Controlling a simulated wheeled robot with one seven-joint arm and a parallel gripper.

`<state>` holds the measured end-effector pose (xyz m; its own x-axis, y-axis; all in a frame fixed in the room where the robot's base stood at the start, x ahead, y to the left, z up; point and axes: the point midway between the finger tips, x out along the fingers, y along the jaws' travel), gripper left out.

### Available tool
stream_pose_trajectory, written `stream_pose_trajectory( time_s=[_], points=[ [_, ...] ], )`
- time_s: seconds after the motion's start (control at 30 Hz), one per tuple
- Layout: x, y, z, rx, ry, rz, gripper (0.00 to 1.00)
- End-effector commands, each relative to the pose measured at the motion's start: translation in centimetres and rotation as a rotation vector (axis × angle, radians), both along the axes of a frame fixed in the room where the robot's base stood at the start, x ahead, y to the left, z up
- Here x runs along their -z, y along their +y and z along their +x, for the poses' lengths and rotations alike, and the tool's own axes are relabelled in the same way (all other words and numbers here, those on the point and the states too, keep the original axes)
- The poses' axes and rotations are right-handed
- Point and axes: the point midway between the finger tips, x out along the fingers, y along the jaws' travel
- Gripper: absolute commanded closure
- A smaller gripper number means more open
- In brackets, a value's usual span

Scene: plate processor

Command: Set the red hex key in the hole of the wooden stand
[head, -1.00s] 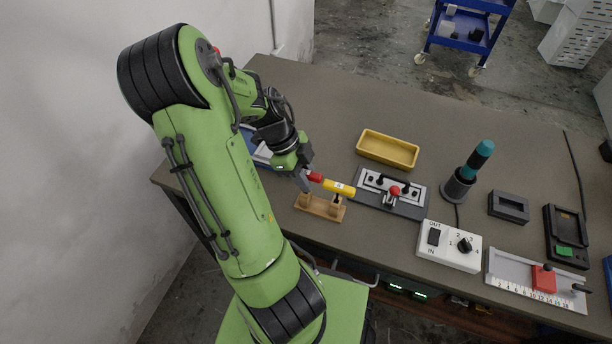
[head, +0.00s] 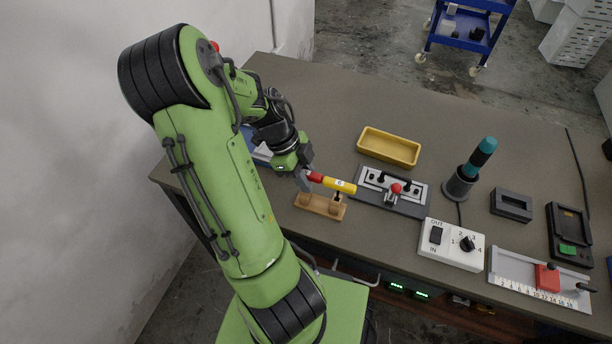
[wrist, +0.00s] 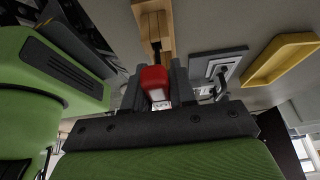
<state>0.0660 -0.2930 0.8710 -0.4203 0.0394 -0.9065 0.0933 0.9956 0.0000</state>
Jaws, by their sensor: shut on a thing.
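The red hex key's red handle (head: 315,177) is between my gripper's fingers (head: 305,181). In the wrist view my gripper (wrist: 156,88) is shut on the red handle (wrist: 154,78), with a white patch on its near end. A thin dark shaft (wrist: 156,47) runs from beyond the handle towards the wooden stand (wrist: 149,22). In the head view the wooden stand (head: 318,207) lies below the gripper at the table's front. A yellow handle marked 6 (head: 341,185) is over the stand's right end, close beside the red handle. I cannot tell whether the red key's tip touches the hole.
A grey clamp fixture (head: 405,203) with a red knob stands right of the stand. Behind it is a yellow tray (head: 389,149). A white switch box (head: 449,246) and a ruler fixture (head: 525,286) are further right.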

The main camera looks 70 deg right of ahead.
Motion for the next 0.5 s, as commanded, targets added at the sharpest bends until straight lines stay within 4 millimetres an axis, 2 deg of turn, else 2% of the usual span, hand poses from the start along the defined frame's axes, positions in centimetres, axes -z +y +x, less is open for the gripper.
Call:
stream_pose_trajectory(
  time_s=[0.13, 0.17, 0.33, 0.5],
  points=[
    [0.00, -0.01, 0.00, 0.000, 0.000, 0.000, 1.00],
    [0.00, -0.01, 0.00, 0.000, 0.000, 0.000, 0.73],
    [0.00, 0.00, 0.00, 0.000, 0.000, 0.000, 0.47],
    [0.00, 0.00, 0.00, 0.000, 0.000, 0.000, 0.45]
  ],
)
